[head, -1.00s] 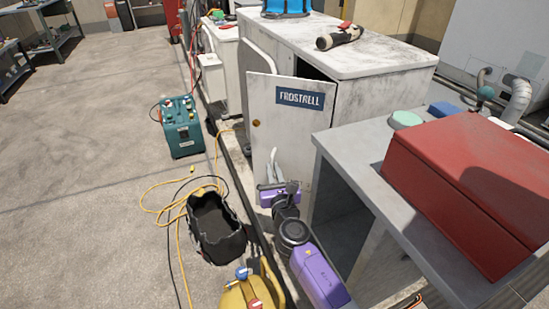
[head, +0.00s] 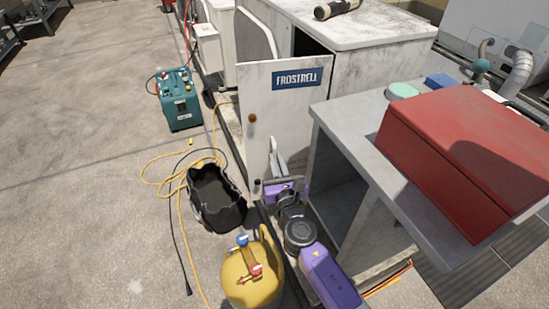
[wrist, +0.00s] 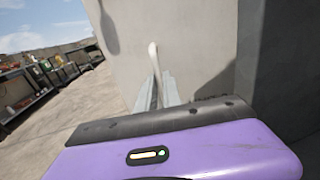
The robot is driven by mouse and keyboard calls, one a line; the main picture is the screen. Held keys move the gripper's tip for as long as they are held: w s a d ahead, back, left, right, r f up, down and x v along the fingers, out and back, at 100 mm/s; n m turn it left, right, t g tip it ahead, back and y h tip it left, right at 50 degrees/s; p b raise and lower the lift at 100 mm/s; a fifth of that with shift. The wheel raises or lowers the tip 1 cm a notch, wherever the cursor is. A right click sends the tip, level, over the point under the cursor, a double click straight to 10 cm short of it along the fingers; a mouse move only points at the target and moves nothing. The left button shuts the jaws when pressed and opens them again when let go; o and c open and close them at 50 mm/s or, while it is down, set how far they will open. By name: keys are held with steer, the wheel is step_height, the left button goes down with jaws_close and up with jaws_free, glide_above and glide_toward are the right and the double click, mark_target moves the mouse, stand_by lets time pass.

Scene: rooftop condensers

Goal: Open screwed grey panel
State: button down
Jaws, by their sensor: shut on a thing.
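The grey panel (head: 285,110), with a blue FROSTRELL label (head: 297,78), stands ajar on the front of a worn pale cabinet (head: 385,70). A dark gap shows behind its top edge. A round brass-coloured fitting (head: 252,118) sits near its left edge. My gripper (head: 276,155) is low in front of the panel. In the wrist view, my gripper (wrist: 157,85) is shut on a slim pale handle (wrist: 153,58) against the panel face (wrist: 200,50). The handle's far end and its join to the panel are hard to make out.
A grey table (head: 345,120) with a red box (head: 465,165) stands close at the right. A black open bag (head: 215,197), a yellow cylinder (head: 250,275) and yellow hoses (head: 150,185) lie left of my arm. A teal machine (head: 178,100) stands farther back. The left floor is mostly clear.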

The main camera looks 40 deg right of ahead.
steer(key=shift+s+d+g+h, duration=0.15)
steer(key=shift+s+d+h, duration=0.05)
steer(key=shift+d, duration=0.25)
steer(key=shift+s+d+g+h, duration=0.15)
steer(key=shift+s+d+h, duration=0.05)
steer(key=shift+d, duration=0.2)
steer(key=c, duration=1.5)
jaws_free()
steer(key=shift+w+a, duration=0.1)
steer(key=shift+a, duration=0.05)
steer(key=v, duration=0.8)
steer(key=shift+w+f, duration=0.1)
